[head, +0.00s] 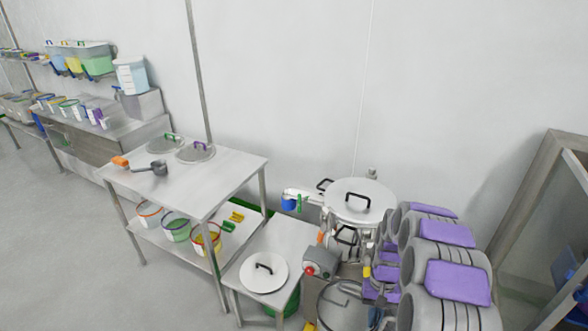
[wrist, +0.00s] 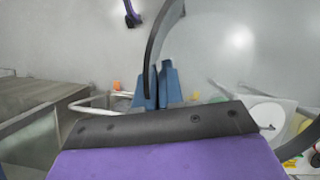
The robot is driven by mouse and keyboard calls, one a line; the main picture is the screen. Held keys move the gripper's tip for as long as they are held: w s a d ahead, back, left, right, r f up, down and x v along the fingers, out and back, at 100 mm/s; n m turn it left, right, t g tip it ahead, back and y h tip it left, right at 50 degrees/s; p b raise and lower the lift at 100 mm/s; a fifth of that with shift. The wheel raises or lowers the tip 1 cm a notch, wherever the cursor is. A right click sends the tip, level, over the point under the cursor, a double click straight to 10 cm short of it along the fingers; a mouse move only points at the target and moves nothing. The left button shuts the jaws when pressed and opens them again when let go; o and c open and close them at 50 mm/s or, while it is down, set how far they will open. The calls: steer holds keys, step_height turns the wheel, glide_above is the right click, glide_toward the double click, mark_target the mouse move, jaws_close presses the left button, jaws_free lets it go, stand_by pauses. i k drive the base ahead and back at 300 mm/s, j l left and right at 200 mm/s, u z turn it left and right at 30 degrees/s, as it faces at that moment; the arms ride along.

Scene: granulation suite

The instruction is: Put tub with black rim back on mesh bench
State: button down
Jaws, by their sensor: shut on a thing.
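My gripper (wrist: 157,84) shows in the wrist view as two blue fingers, shut on a curved black band. The band looks like the black rim (wrist: 165,40) of the tub; another black arc (wrist: 301,139) at the right edge may be the same rim. The tub's body cannot be clearly told from the pale background. Neither my gripper nor the held tub can be made out in the head view. No bench top in the head view can be surely told as mesh.
A two-level steel table (head: 205,175) carries lids, a scoop and an orange item, with tubs below. A low table (head: 290,240) holds a white lid (head: 264,272). A lidded vessel (head: 358,201) stands near my arm. A framed glass cabinet (head: 560,215) is at right. Floor is free at left.

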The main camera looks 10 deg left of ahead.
mark_target(197, 197)
steer(key=i+j, duration=0.1)
steer(key=j, duration=0.35)
steer(key=i+j, duration=0.15)
steer(key=j, duration=0.25)
steer(key=i+j, duration=0.1)
steer(key=j, duration=0.35)
steer(key=i+j, duration=0.1)
steer(key=j, duration=0.3)
steer(key=i+j, duration=0.15)
steer(key=j, duration=0.3)
steer(key=i+j, duration=0.15)
steer(key=j, duration=0.15)
steer(key=i+j, duration=0.1)
steer(key=j, duration=0.2)
steer(key=i+j+u, duration=0.1)
steer(key=j, duration=0.2)
steer(key=i, duration=0.55)
